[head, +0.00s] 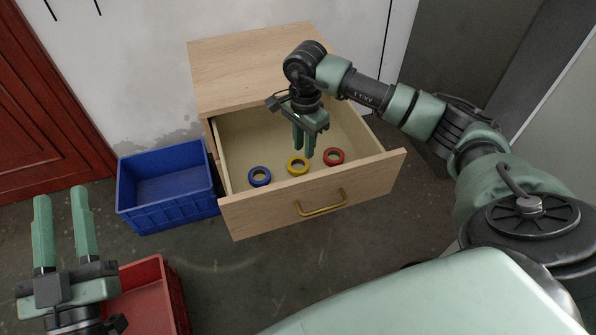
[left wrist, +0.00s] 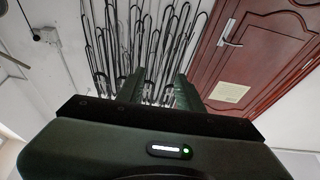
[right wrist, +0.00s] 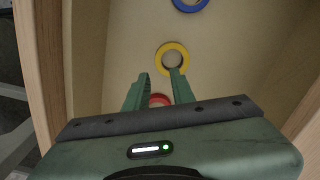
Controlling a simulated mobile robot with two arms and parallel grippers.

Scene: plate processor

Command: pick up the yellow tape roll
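The yellow tape roll (head: 297,167) lies flat on the floor of the open drawer, between the blue tape roll (head: 260,177) and the red tape roll (head: 333,157). My right gripper (head: 304,153) points down into the drawer, above the rolls. In the right wrist view, its open fingers (right wrist: 159,78) show with the yellow roll (right wrist: 172,46) just beyond the tips and the red roll (right wrist: 160,100) partly hidden between them. Nothing is held there. My left gripper (head: 58,198) is open and empty at the lower left, pointing up, away from the drawer.
The wooden drawer front (head: 245,214) with its brass handle (head: 321,205) faces me, and its side walls surround my right gripper. A blue crate (head: 140,218) stands left of the cabinet (head: 250,62). A red crate (head: 178,290) is beside my left gripper.

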